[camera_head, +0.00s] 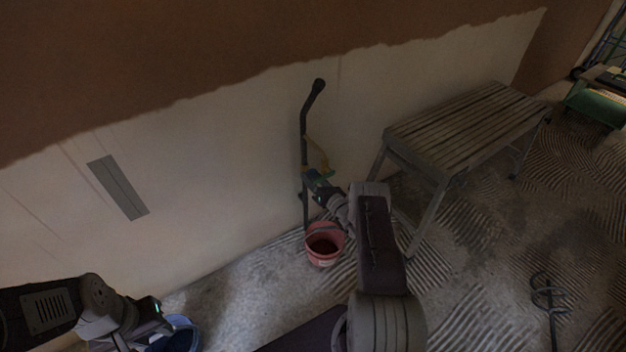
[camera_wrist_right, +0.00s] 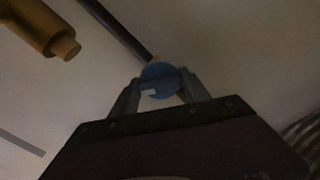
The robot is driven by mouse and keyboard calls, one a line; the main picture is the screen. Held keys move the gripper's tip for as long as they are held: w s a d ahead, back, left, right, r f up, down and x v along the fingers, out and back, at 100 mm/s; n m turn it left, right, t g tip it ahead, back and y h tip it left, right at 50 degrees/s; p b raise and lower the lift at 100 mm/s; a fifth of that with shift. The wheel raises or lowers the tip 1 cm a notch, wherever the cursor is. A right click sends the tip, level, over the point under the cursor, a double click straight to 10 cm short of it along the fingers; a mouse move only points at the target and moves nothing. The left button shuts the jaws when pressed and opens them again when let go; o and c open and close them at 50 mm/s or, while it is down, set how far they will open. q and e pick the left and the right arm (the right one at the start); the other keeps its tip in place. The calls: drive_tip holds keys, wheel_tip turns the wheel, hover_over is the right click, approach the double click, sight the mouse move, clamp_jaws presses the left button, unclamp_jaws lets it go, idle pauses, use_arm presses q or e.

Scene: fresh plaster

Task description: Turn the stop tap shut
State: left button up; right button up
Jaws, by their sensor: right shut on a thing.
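The tap is on a dark upright pipe (camera_head: 304,130) against the pale wall. In the right wrist view, my right gripper (camera_wrist_right: 157,92) is shut on the round blue tap handle (camera_wrist_right: 158,77), with a finger on each side. A brass spout (camera_wrist_right: 45,28) shows at the upper left there. My left gripper (camera_head: 158,318) is at the lower left, away from the tap; I cannot tell whether it is open.
A red bucket (camera_head: 324,260) stands on the floor below the tap. A slatted bench (camera_head: 465,125) stands to the right along the wall. A blue bucket (camera_head: 183,335) is partly hidden by my left gripper. A thin metal tool (camera_head: 549,300) is at the lower right.

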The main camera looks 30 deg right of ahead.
drive_tip(key=m, duration=0.6)
drive_tip(key=shift+f+m+b, duration=0.15)
drive_tip(key=shift+m+b, duration=0.15)
drive_tip(key=shift+b, duration=0.05)
drive_tip(key=m, duration=0.5)
drive_tip(key=shift+m, duration=0.3)
drive_tip(key=o, duration=1.3)
drive_tip(key=shift+s+r, duration=0.2)
drive_tip(key=shift+s, duration=0.05)
drive_tip(key=s+p, duration=0.4)
drive_tip(key=s, duration=0.4)
drive_tip(key=shift+s+d+f, duration=0.15)
drive_tip(key=shift+s+d, duration=0.2)
